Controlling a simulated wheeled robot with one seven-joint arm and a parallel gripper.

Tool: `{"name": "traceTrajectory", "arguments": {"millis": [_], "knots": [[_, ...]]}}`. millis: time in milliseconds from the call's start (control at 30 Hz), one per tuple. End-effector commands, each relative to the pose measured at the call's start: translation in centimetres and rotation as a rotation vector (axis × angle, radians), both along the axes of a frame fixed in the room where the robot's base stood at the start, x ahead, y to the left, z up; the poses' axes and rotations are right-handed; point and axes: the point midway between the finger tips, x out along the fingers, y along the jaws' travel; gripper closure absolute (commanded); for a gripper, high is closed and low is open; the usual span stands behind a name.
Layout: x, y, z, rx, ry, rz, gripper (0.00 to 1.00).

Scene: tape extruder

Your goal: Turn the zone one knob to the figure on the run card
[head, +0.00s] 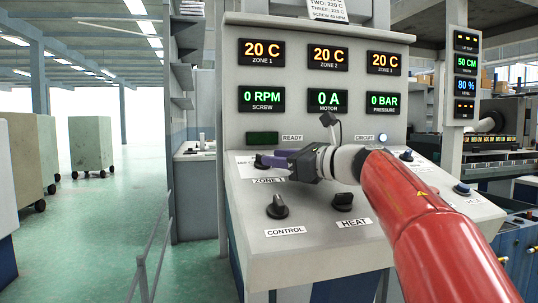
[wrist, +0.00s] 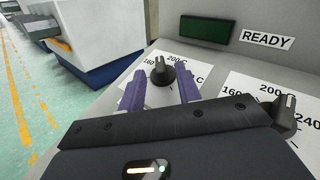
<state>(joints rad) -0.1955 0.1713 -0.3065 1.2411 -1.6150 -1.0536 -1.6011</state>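The zone one knob (wrist: 161,70) is black with a white pointer mark, on a white dial label (wrist: 150,59) showing 160 and 200 C. The mark points up, near the 200. My gripper (wrist: 160,80) is open, its purple fingers on either side of the knob; I cannot tell whether they touch it. In the head view my gripper (head: 272,160) is at the panel above the ZONE 1 tag (head: 268,181). The run card (head: 328,10) is cut off at the top; TWO 220 C and THREE 235 C show, the zone one line does not.
The ZONE 1 display (head: 262,53) reads 20 C. A second dial knob (wrist: 286,110) is close to the right of my gripper. The control knob (head: 277,206) and heat knob (head: 343,201) are on the panel nearer me. A grey railing (head: 150,250) stands at left.

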Motion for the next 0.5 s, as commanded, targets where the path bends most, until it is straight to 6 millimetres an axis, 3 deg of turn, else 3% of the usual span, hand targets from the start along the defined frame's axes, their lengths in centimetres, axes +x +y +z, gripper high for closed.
{"name": "traceTrajectory", "arguments": {"millis": [200,500], "knots": [[1.3,1.9,0.1,0.001,0.0,0.001,0.66],[1.5,2.1,0.0,0.001,0.0,0.001,0.66]]}}
